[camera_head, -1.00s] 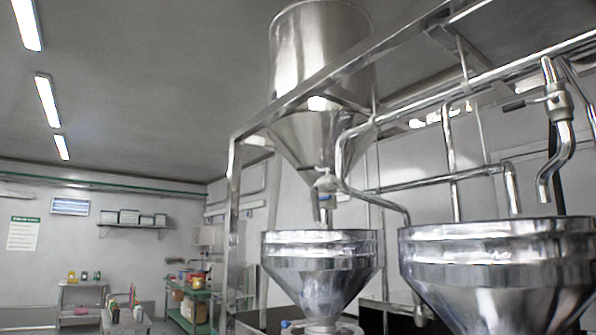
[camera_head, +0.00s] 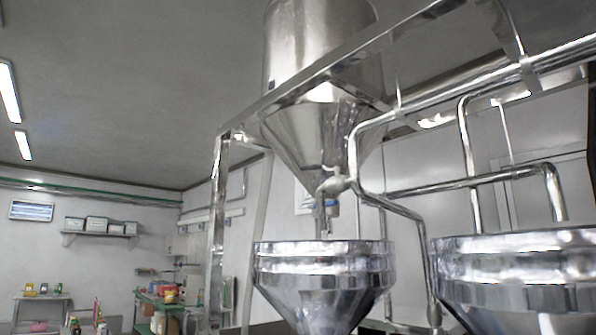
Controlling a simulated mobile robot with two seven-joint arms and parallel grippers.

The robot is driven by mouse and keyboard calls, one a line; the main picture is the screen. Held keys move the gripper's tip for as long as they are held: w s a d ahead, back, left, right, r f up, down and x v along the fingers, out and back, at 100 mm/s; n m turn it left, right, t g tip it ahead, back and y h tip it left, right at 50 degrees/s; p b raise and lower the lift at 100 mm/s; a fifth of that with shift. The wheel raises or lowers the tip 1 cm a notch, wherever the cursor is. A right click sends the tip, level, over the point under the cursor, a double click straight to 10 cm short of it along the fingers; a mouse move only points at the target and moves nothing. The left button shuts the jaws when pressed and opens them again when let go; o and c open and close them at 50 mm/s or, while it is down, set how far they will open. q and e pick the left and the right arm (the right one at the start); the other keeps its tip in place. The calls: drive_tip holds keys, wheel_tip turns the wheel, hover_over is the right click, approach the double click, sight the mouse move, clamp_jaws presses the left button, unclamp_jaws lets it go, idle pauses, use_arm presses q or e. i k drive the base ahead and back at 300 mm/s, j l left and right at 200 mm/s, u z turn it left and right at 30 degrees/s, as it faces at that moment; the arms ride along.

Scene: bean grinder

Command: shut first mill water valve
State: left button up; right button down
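A small valve (camera_head: 334,185) sits under the cone of the large steel hopper (camera_head: 318,130), above the first mill's funnel (camera_head: 322,268). A steel water pipe (camera_head: 352,160) runs down beside the valve, and a branch bends off to the right. Whether the valve is open or shut is too small to tell. A second steel funnel (camera_head: 520,262) stands at the right. Neither of my grippers is in view.
A steel frame (camera_head: 216,235) with an upright and a sloping top beam surrounds the hopper. Pipes cross the upper right. A green shelf (camera_head: 160,303) with goods and a small table (camera_head: 42,297) stand far back at the left.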

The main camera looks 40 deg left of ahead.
sight(315, 166)
drive_tip(key=i+j, duration=0.1)
drive_tip(key=j, duration=0.2)
drive_tip(key=i+j, duration=0.15)
drive_tip(key=j, duration=0.15)
drive_tip(key=i+j+u, duration=0.1)
drive_tip(key=j, duration=0.2)
drive_tip(key=l+u, duration=0.2)
drive_tip(key=u, duration=0.25)
drive_tip(key=i+l+u, duration=0.1)
drive_tip(key=l+u, duration=0.15)
drive_tip(key=u, duration=0.2)
drive_tip(key=j+z, duration=0.4)
drive_tip(key=i+j+z, duration=0.1)
drive_tip(key=j+z, duration=1)
drive_tip(key=k+j+z, duration=0.25)
drive_tip(key=j+z, duration=0.25)
drive_tip(key=j, duration=0.15)
